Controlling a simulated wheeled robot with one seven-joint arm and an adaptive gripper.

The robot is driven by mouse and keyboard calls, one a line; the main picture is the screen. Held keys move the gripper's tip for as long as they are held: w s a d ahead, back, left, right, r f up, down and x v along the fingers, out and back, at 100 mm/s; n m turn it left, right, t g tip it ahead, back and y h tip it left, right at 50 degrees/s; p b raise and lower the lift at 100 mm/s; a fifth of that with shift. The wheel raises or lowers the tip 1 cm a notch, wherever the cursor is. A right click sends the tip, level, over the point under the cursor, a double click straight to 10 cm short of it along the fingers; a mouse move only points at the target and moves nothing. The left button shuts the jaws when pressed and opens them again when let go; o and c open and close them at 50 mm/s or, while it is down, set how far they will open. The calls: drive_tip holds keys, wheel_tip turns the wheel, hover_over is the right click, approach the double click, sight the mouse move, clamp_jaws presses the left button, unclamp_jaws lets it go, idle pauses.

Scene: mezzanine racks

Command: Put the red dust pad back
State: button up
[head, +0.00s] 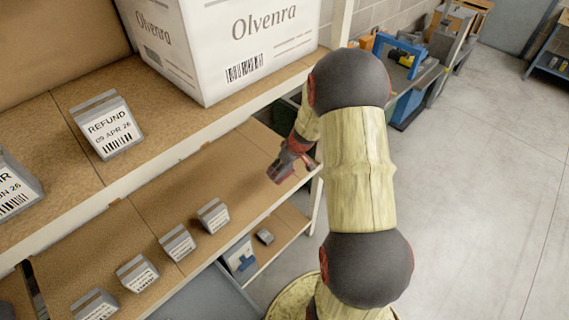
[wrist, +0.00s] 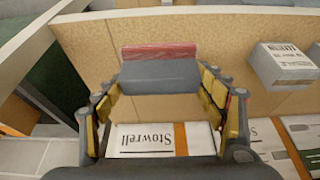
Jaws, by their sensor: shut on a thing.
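The red dust pad (wrist: 160,51) shows as a red strip along a grey block in the wrist view. My gripper (wrist: 165,88) is shut on it, with yellow-padded fingers at both sides of the grey part. In the head view the pad (head: 281,172) is small and partly hidden by my gripper (head: 292,160), near the right end of the lower brown shelf board (head: 232,160). I cannot tell whether the pad touches the board.
Several grey labelled blocks line the lower board's front edge; one (head: 213,215) is nearest my gripper. The upper shelf holds a white Olvenra box (head: 232,45) and a REFUND block (head: 106,125). A Stowrell box (wrist: 125,141) sits lower down. Open floor (head: 475,180) lies right.

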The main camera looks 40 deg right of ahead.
drive_tip(key=w+d+f, duration=0.3)
drive_tip(key=d+f, duration=0.1)
drive_tip(key=w+d+f, duration=0.3)
drive_tip(key=w+d, duration=0.1)
drive_tip(key=shift+w+d+f, duration=0.15)
drive_tip(key=shift+f, duration=0.25)
drive_tip(key=shift+w+d+f, duration=0.4)
drive_tip(key=shift+d+f, duration=0.05)
drive_tip(key=shift+f, duration=1.8)
drive_tip(key=shift+f, duration=0.2)
drive_tip(key=o, duration=1)
drive_tip(key=shift+r, duration=0.1)
drive_tip(key=p+v, duration=0.1)
drive_tip(key=v, duration=1.1)
drive_tip(key=shift+r, duration=0.15)
